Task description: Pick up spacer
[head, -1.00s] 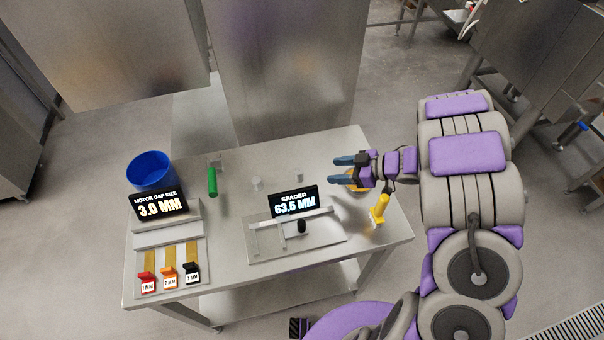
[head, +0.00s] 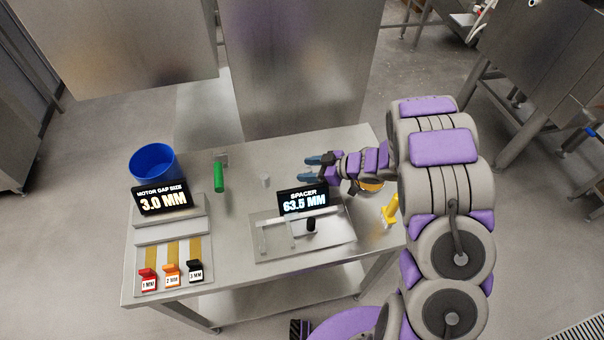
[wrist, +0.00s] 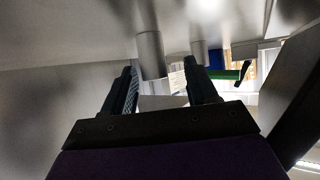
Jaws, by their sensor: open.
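My gripper (head: 312,168) is open, its two dark fingers reaching left over the back right of the table, behind the spacer display. In the wrist view the table surface is at the top, so things look upside down. There a grey metal cylinder (wrist: 150,55), which looks like a spacer, shows between the fingers (wrist: 160,75), closer to the left one. I cannot tell whether it is inside the jaws or just ahead. A second grey cylinder (wrist: 198,50) is farther off; it stands left of my gripper in the head view (head: 265,181). The nearer cylinder is hidden in the head view.
The spacer display (head: 303,201) reads 63.5 MM, above a measuring fixture (head: 275,252). A green cylinder (head: 219,178), blue bin (head: 153,163) and motor gap display (head: 162,198) are left. A yellow object (head: 391,210) is at the right edge. The table's back middle is fairly clear.

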